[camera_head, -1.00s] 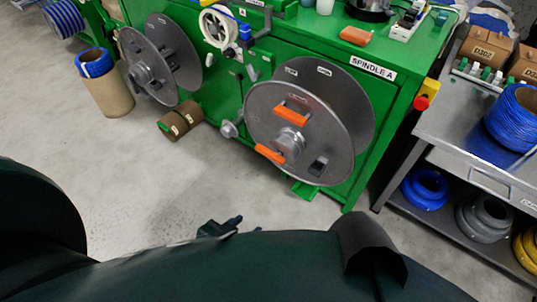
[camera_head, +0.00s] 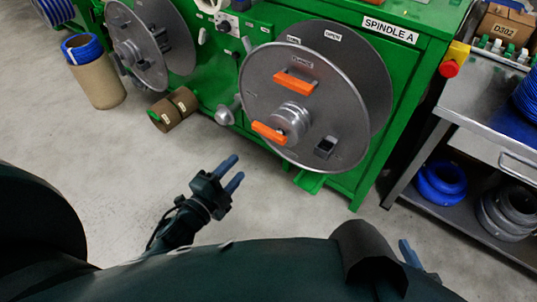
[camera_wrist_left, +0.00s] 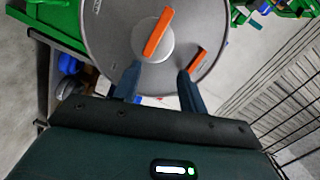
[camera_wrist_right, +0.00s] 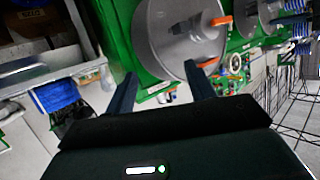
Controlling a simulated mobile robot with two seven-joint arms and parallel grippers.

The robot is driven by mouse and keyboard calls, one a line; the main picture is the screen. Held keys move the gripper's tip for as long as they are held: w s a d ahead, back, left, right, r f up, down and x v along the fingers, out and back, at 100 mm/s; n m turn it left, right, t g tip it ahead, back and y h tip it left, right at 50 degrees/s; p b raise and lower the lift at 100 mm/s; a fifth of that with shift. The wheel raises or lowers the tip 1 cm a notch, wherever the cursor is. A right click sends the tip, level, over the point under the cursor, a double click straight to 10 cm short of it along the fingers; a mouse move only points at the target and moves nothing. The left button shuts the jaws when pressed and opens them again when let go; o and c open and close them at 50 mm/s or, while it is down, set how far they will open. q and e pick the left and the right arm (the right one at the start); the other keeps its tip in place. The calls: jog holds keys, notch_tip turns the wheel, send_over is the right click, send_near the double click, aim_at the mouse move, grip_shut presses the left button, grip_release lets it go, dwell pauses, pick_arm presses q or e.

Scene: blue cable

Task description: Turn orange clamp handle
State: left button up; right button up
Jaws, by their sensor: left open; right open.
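A grey metal reel (camera_head: 262,94) is mounted on the green machine's SPINDLE A side. It carries two orange handles: an upper one (camera_head: 294,82) on the disc face near a small label, and a lower one (camera_head: 269,133) at the central hub (camera_head: 291,120). I cannot tell for sure which is the clamp handle. My left gripper (camera_head: 232,172) is open and empty, below and left of the reel, apart from it. In the left wrist view the hub handle (camera_wrist_left: 158,32) and the other handle (camera_wrist_left: 194,64) lie beyond its fingers. My right gripper (camera_wrist_right: 160,72) is open; only a fingertip shows in the head view.
A steel bench (camera_head: 480,135) with blue and grey coils below stands at the right. The floor before the reel is clear.

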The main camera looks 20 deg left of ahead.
aim_at(270, 138)
pick_arm(q)
jog(key=w+d+m, duration=0.1)
jog(key=w, duration=0.3)
jog(key=w+d+f+m+h+b, duration=0.1)
jog(key=w+d, duration=0.1)
jog(key=w, duration=0.3)
jog(key=w+d+f+m+b, duration=0.1)
jog(key=w+m, duration=0.1)
jog(key=w, duration=0.3)
jog(key=shift+d+f+h, duration=0.15)
jog(key=shift+d+h, duration=0.1)
jog(key=shift+h, duration=0.15)
grip_shut()
